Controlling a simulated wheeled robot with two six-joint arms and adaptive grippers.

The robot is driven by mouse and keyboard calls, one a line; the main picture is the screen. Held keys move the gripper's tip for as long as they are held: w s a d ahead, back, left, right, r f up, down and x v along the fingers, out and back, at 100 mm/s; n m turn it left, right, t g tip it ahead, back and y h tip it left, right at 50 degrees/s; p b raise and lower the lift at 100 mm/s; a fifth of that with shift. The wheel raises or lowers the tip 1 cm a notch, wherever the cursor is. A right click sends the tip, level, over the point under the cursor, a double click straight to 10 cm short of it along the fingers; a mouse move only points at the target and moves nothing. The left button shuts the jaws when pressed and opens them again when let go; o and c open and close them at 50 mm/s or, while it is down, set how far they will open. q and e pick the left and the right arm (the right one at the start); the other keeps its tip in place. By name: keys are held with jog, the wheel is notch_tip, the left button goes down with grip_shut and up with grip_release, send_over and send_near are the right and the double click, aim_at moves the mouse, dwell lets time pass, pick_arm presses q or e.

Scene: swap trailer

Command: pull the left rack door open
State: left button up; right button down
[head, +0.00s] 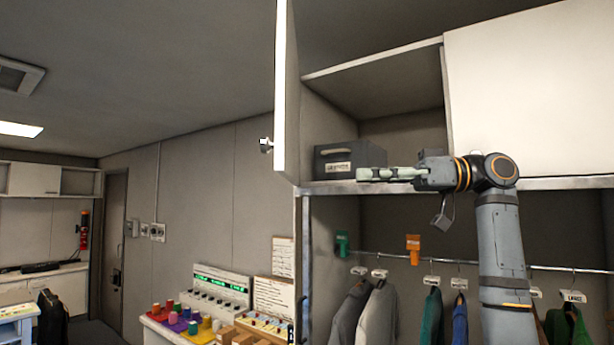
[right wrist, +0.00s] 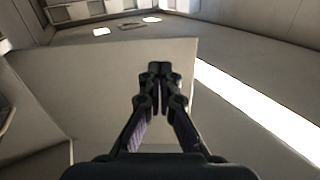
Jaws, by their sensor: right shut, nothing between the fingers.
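The left rack door (head: 286,90) stands open in the head view. It is seen nearly edge-on, with its knob (head: 265,145) on the left side. The upper compartment behind it is uncovered. My right gripper (head: 364,174) is shut and empty, pointing left in front of that compartment's lower edge, right of the door and apart from it in the picture. In the right wrist view its closed fingers (right wrist: 158,72) point at a pale flat panel (right wrist: 100,80). I cannot tell whether they touch it. My left gripper is out of view.
A dark labelled box (head: 335,164) sits in the open compartment. The right white door (head: 530,90) is closed. Below the shelf edge (head: 330,187), jackets (head: 378,315) hang from a rail (head: 390,257). A worktop with colored spools (head: 180,318) stands at lower left.

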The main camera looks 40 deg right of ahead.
jog(key=s+r+n, duration=0.2)
jog(key=s, duration=0.3)
jog(key=p, duration=0.4)
send_near(286, 166)
jog(key=shift+g+y, duration=0.3)
jog(key=shift+g, duration=0.1)
jog(key=x, duration=0.5)
jog(key=shift+w+r, duration=0.15)
jog(key=shift+w, duration=0.35)
jog(key=shift+w+a, duration=0.3)
jog(key=shift+a, duration=0.25)
jog(key=shift+m, duration=0.3)
